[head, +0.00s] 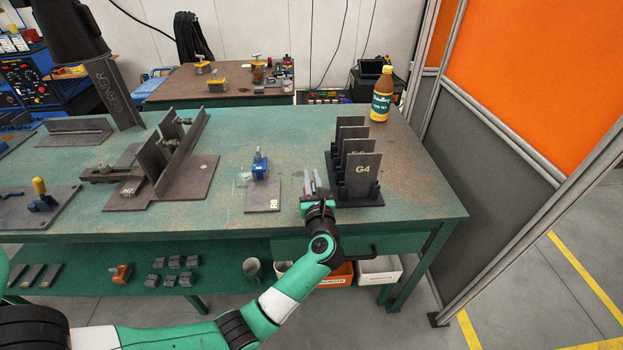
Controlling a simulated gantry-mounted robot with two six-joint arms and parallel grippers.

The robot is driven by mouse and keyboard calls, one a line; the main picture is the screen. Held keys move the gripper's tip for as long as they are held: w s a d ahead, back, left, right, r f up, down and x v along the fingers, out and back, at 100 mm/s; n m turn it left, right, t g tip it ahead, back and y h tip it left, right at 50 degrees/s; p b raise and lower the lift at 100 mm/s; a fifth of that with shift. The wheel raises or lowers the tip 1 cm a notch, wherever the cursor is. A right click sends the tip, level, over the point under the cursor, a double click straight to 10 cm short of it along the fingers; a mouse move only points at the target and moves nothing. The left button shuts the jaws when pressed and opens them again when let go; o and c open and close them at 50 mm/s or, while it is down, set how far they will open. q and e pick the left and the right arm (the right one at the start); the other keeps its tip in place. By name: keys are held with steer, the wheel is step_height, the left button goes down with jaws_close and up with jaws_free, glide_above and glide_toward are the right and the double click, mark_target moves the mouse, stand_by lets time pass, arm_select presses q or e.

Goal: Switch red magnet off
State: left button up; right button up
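I cannot clearly pick out a red magnet in the head view. An orange-red piece (121,273), too small to identify, sits on the lower shelf at the left. A blue device (260,165) stands on a flat plate (263,197) on the green table. Another blue device with a yellow knob (40,187) stands on a plate at the table's left.
The rack of dark upright plates (362,178), marked G4 in front, stands close to the right of my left gripper. A bottle (382,95) stands behind it. A welded steel assembly (190,178) is at left centre. Bare green tabletop (419,187) lies at the right.

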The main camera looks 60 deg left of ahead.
arm_select(q)
jaws_close()
